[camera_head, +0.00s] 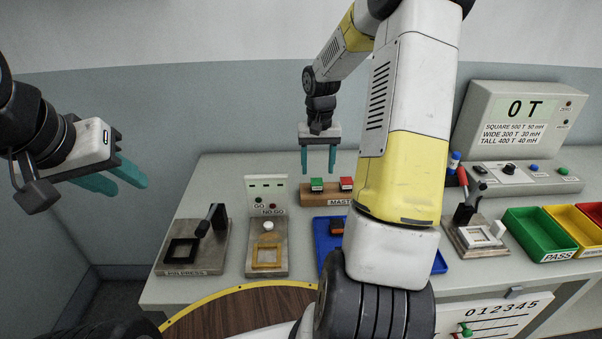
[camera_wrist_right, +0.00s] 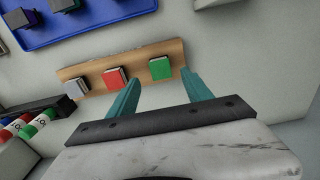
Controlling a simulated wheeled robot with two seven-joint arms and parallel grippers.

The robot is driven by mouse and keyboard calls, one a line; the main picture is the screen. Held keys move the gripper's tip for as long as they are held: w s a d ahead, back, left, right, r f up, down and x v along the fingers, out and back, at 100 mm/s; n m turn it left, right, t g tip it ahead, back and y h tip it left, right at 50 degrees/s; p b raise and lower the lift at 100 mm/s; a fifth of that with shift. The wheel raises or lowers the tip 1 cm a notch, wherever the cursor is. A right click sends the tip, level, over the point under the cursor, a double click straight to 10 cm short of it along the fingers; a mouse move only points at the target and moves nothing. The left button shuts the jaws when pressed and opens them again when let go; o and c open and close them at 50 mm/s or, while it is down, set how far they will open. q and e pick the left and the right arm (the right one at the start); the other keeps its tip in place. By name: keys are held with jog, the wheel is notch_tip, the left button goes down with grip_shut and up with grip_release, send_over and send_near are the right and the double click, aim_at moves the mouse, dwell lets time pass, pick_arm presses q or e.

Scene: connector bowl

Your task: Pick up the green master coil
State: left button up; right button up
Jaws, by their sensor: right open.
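The green master coil (camera_head: 317,184) sits on the wooden block marked MAST (camera_head: 314,199), at the block's left end in the head view. In the right wrist view the green coil (camera_wrist_right: 160,68) is beyond the fingertips, roughly between the two finger lines. My right gripper (camera_head: 332,172) is open and empty, its teal fingers pointing down near the coil; in the wrist view the gripper (camera_wrist_right: 160,86) shows no contact with it. My left gripper (camera_head: 132,182) is at the far left, away from the table, its two teal fingers apart with nothing between them.
A red coil (camera_head: 346,183) stands beside the green one; a grey one (camera_wrist_right: 76,88) is further along the block. The blue tray (camera_wrist_right: 100,32), GO/NO-GO stand (camera_head: 266,207), press (camera_head: 195,240), meter (camera_head: 515,125) and green PASS bin (camera_head: 537,233) surround it. My right arm hides part of the table.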

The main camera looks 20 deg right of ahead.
aim_at(317, 181)
notch_tip(317, 181, down, 5)
jog(key=shift+s+f, duration=0.1)
grip_shut()
dwell(0.3)
